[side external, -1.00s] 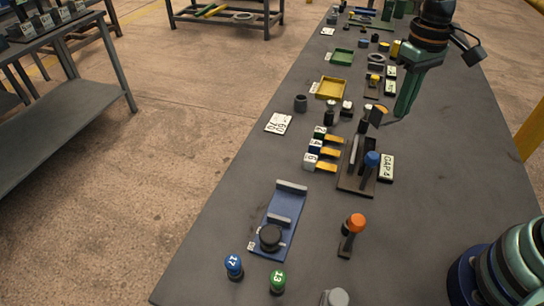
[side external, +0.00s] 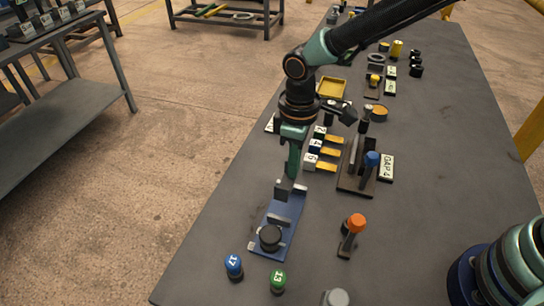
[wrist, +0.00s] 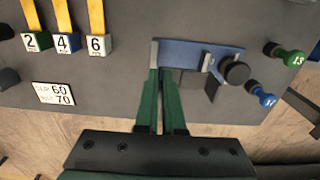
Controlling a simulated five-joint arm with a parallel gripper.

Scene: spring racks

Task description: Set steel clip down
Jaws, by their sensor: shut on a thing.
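My gripper (side external: 291,178) is shut on the steel clip (side external: 281,190), a small dark grey plate-like piece. It holds the clip over the far end of a blue fixture (side external: 266,246). The fixture carries a grey end wall (side external: 300,188), a shorter grey block (side external: 279,219) and a black round knob (side external: 270,238). In the wrist view, the closed fingers (wrist: 159,74) reach the fixture's left end, beside the grey wall. Dark shapes lie right of the fingertips there; I cannot tell clip from shadow. Contact between clip and fixture is unclear.
Blue (side external: 234,265) and green (side external: 278,280) numbered knobs stand near the fixture. An orange-topped lever (side external: 355,223) is to its right. Numbered blocks with yellow strips (side external: 329,153) and a dark rack with a blue-topped lever (side external: 371,160) stand behind. The table between fixture and orange lever is clear.

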